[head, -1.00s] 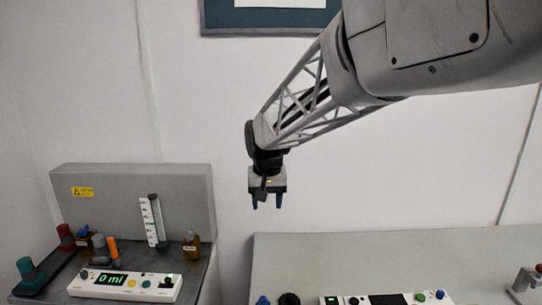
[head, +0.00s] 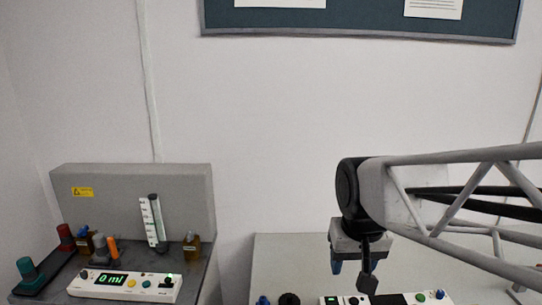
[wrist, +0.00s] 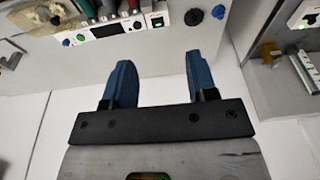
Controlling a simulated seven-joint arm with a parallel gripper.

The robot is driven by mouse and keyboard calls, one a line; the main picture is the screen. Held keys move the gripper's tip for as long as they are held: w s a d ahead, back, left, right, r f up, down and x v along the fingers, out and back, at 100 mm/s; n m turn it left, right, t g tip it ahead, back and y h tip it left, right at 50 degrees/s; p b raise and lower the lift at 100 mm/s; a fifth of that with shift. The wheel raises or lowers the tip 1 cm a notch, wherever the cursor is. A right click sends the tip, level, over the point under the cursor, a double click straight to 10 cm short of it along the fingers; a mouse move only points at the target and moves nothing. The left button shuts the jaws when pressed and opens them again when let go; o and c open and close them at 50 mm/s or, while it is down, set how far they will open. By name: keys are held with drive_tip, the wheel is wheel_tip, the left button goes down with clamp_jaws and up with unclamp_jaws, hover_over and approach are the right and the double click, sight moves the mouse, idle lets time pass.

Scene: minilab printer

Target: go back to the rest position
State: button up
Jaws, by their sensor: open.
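My gripper (head: 350,268) hangs from my arm at the lower right of the head view, in front of the grey bench on the right. One blue finger shows clearly there; a dark part of the wrist partly hides the other. In the wrist view, both blue fingers of my gripper (wrist: 158,65) stand apart with nothing between them. The gripper is open and empty, apart from any object.
A control panel (head: 124,285) reading 0 ml sits on the left bench, with bottles and a graduated column (head: 152,222) behind it. Another button panel (head: 442,297) is on the right bench, below my gripper. The wall between is clear.

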drive_tip(key=s+d+f, duration=0.1)
drive_tip(key=s, duration=0.4)
drive_tip(key=s+d+f, duration=0.2)
drive_tip(key=s, duration=0.3)
drive_tip(key=shift+d+f, duration=0.25)
drive_tip(key=shift+f, duration=0.05)
